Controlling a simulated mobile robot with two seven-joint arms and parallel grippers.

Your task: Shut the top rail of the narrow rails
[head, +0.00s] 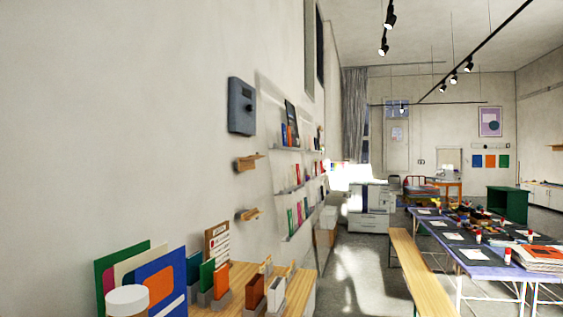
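Several thin display rails run along a pale panel on the left wall, seen at a steep angle. The top rail (285,148) has small books standing on it. A lower rail (290,190) and a bottom rail (298,228) also hold books. Two short wooden ledges, an upper one (249,161) and a lower one (249,214), stick out from the wall nearer to me. I cannot tell which set is the narrow rails, or whether the top one is open or shut. Neither of my grippers is in view.
A grey wall box (241,106) hangs above the ledges. A wooden table (240,272) with cards and holders stands below them. A wooden bench (420,270) and a work table (473,262) with supplies are on the right. Clear floor (362,275) lies between.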

